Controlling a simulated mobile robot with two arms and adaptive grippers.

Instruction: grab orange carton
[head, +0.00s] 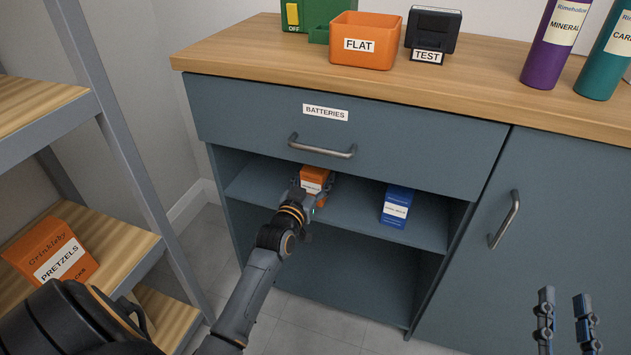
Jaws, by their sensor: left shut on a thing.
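The orange carton (314,176), with a white label, is on the upper shelf of the open cabinet, under the drawer marked BATTERIES. My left gripper (316,190) reaches into the cabinet and is shut on this carton. The fingers and wrist cover part of the carton's lower front. I cannot tell whether the carton still touches the shelf. My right gripper (567,322) is at the lower right in front of the cabinet door, with its two fingers apart and nothing between them.
A blue carton (397,206) stands on the same shelf to the right. The drawer handle (322,148) juts out just above my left gripper. An orange pretzel box (50,248) sits on the left rack. An orange FLAT bin (365,40) and bottles stand on the counter.

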